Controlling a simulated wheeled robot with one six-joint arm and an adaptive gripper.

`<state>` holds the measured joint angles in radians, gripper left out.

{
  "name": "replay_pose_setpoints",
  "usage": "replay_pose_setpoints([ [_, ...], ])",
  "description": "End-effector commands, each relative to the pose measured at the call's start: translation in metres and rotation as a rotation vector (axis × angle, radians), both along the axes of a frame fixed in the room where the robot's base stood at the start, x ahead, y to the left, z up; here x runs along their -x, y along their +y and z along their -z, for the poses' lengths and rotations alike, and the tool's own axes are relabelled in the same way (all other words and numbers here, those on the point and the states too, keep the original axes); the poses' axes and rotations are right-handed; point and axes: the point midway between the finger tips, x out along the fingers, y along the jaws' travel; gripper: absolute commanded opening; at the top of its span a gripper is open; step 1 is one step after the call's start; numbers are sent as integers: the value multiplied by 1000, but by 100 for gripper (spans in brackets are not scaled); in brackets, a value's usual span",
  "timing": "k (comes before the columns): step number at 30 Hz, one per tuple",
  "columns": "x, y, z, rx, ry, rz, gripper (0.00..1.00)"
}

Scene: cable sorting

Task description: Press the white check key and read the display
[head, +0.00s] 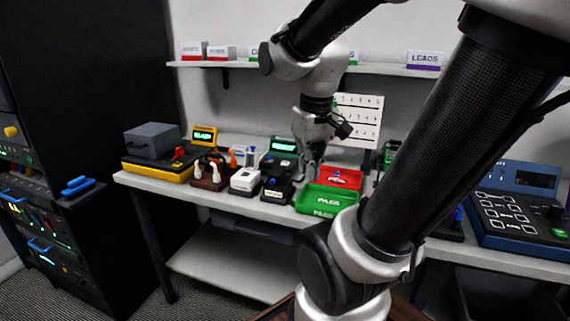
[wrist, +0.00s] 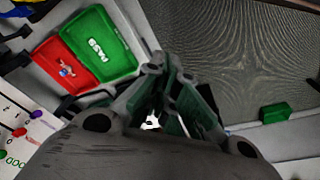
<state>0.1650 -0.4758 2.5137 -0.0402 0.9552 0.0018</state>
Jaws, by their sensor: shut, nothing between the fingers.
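My gripper (head: 312,172) points down over the bench, just left of the red tray and behind the green tray. In the wrist view my gripper (wrist: 168,80) has its fingers together, with nothing seen between the tips. A small white patch (wrist: 151,122) shows between the finger links; I cannot tell whether it is the check key. A dark device with a lit green display (head: 284,145) stands behind and left of my gripper. Its text is too small to read, and my arm is close to its right side. I cannot make out a white check key for certain in the head view.
The green tray (head: 324,202) and red tray (head: 345,179) lie right of my gripper. A white box (head: 245,181) and a yellow tester (head: 160,169) stand left. A blue keypad unit (head: 520,210) is far right. A shelf (head: 385,69) runs above the bench.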

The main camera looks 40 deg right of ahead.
Motion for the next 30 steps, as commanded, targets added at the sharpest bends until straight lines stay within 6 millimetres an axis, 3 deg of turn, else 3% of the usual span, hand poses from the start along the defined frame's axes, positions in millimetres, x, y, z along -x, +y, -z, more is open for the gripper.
replay_pose_setpoints([
  [5, -42, -54, 24, 78, 59, 24, 0],
  [11, -107, -123, 56, 186, 30, -45, 0],
  [18, -202, -185, 91, 303, -114, -244, 0],
  [21, -248, -194, 93, 349, -216, -359, 0],
  [24, -287, -190, 77, 390, -325, -462, 0],
  [30, -326, -176, 48, 438, -474, -581, 0],
])
